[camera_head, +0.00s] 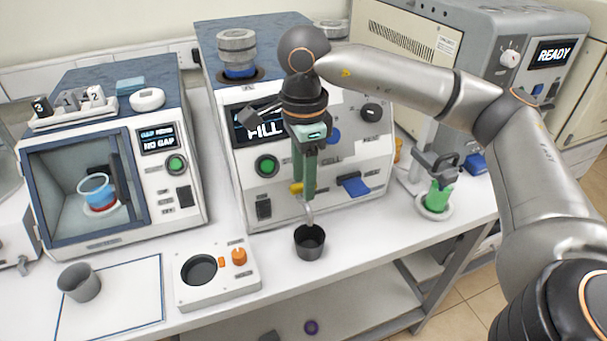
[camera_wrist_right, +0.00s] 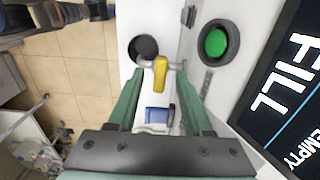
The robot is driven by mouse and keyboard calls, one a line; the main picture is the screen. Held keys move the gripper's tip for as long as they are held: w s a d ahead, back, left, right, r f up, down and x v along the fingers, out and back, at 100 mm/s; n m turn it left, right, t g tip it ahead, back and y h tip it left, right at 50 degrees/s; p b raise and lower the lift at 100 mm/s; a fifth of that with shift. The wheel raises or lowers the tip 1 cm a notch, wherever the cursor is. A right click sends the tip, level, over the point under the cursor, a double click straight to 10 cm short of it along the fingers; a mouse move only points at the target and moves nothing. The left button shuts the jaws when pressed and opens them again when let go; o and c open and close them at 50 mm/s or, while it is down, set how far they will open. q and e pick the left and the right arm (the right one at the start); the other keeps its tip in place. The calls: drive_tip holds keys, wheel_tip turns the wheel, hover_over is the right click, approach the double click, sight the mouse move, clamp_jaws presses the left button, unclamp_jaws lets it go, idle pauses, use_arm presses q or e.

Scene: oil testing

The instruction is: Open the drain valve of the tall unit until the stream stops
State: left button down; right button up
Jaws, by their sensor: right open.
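The tall unit (camera_head: 330,185) stands in the middle of the bench with FILL on its display (camera_head: 262,122). Its drain valve has a yellow handle (camera_head: 296,188) above a grey spout (camera_head: 309,213). My right gripper (camera_head: 304,192) points down in front of the unit at the valve. In the wrist view its green fingers (camera_wrist_right: 155,88) are open, one on each side of the yellow handle (camera_wrist_right: 160,72); contact cannot be told. A dark cup (camera_head: 309,243) stands under the spout and also shows in the wrist view (camera_wrist_right: 145,46). I cannot make out a stream. My left gripper is not in view.
A blue lever or tab (camera_head: 354,187) juts from the unit right of the valve. A white station with a dark well (camera_head: 217,291) and a grey cup (camera_head: 79,282) stand front left. A holder with a green vessel (camera_head: 437,195) is at right.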

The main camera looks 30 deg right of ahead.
drive_tip(key=shift+c, duration=0.3)
clamp_jaws()
drive_tip(key=shift+n, duration=0.3)
drive_tip(key=shift+f+n+b, duration=0.1)
drive_tip(key=shift+n+b, duration=0.55)
drive_tip(key=shift+n, duration=0.35)
drive_tip(key=n+b, duration=0.1)
drive_tip(key=n, duration=0.8)
drive_tip(key=shift+b, duration=0.4)
drive_tip(key=n, duration=0.6)
drive_tip(key=shift+n, duration=0.3)
